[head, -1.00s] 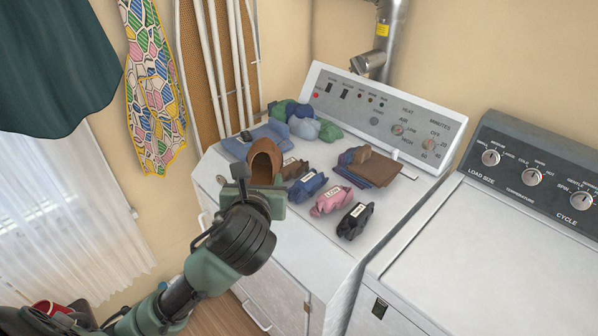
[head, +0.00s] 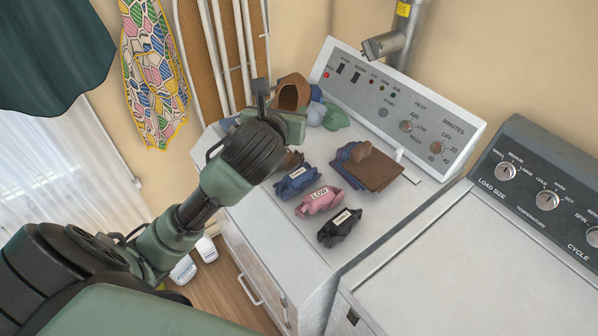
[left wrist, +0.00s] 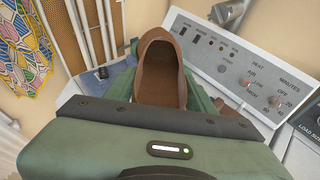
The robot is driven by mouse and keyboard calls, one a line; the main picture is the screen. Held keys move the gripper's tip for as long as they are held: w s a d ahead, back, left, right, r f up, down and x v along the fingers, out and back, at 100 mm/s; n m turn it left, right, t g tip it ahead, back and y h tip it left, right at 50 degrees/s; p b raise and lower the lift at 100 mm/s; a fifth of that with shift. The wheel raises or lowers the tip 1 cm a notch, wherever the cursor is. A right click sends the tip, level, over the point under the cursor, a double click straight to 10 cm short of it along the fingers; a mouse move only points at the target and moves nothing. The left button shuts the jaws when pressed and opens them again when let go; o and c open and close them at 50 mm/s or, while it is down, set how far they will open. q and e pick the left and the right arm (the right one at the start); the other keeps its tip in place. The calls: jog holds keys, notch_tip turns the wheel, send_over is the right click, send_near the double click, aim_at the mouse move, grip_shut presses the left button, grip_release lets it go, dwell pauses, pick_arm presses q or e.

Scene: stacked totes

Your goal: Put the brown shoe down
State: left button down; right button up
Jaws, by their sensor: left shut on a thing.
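The brown shoe (head: 292,92) is held in my left gripper (head: 284,112) over the back left part of the dryer top (head: 280,232), in front of the control panel. In the left wrist view the shoe (left wrist: 160,72) stands with its opening facing the camera, and green gripper parts show on both sides of it. The jaws are shut on it. The fingertips are largely hidden by the wrist and the shoe. Whether the shoe touches the cloth pile behind it, I cannot tell. My right gripper is not in view.
Labelled bundles in navy (head: 296,182), pink (head: 319,201) and black (head: 340,227) lie on the dryer top. Folded brown cloth (head: 375,172) lies to their right. A green and blue cloth pile (head: 334,118) is behind the shoe. The washer lid (head: 450,270) is clear.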

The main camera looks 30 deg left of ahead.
pick_arm(q)
jog(key=f, duration=1.2)
jog(key=s+f, duration=0.1)
jog(key=f, duration=0.5)
jog(key=shift+a+f, duration=0.15)
jog(key=shift+f, duration=0.1)
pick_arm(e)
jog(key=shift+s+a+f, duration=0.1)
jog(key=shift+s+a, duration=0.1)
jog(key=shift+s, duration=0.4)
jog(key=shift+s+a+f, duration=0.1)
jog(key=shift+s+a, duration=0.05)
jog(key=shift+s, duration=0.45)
pick_arm(q)
jog(key=shift+f, duration=0.1)
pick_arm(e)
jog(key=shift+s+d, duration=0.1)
pick_arm(q)
jog(key=shift+f, duration=0.5)
jog(key=c, duration=0.5)
grip_release()
jog(key=shift+f, duration=0.1)
